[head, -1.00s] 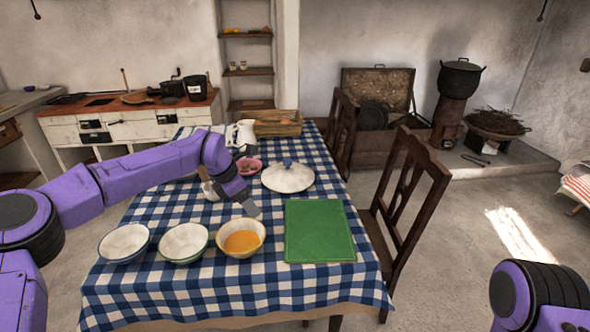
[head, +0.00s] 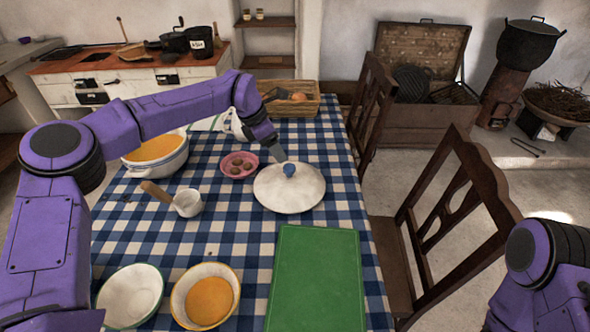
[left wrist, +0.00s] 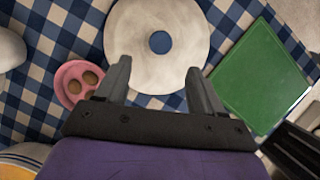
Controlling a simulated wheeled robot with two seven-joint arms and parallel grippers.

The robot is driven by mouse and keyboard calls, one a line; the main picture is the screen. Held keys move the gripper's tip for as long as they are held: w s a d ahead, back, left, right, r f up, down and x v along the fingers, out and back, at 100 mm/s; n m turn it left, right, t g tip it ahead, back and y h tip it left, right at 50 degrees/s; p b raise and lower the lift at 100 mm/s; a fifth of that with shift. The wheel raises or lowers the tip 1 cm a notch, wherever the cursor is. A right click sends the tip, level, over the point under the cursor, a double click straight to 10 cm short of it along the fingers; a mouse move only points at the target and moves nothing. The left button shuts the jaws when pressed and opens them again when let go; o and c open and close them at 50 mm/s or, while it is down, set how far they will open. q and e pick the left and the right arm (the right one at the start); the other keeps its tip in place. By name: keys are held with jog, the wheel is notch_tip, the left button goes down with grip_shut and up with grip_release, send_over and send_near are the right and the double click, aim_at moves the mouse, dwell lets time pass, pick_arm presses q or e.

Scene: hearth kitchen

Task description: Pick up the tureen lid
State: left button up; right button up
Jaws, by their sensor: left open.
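The tureen lid (head: 289,196) is a white disc with a blue knob (head: 289,170), lying on the checked tablecloth. It also shows in the left wrist view (left wrist: 150,75), with its blue knob (left wrist: 160,42) beyond and between my fingertips. My left gripper (head: 278,153) is open and empty, close to the knob in the head view; its fingers also show in the left wrist view (left wrist: 158,82). The tureen (head: 172,163), white with orange contents, stands at the left, partly hidden by my left arm. My right gripper is out of view; only part of the right arm shows.
A pink bowl with brown items (head: 239,165) sits left of the lid. A green board (head: 316,280) lies in front of it. A ladle (head: 187,203), bowls (head: 131,297) and a wicker basket (head: 290,104) are also on the table. A chair (head: 450,230) stands at the right.

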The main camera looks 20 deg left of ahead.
aim_at(289, 166)
pick_arm(q)
jog(key=x, duration=0.3)
jog(key=p+x, duration=0.1)
jog(key=shift+d+f, duration=0.25)
jog(key=shift+d, duration=0.1)
jog(key=p+x, duration=0.1)
jog(key=x, duration=0.1)
jog(key=p+x, duration=0.1)
jog(key=x, duration=0.2)
jog(key=shift+w+d+f, duration=0.1)
jog(key=shift+w+f, duration=0.1)
jog(key=shift+w, duration=0.1)
grip_shut()
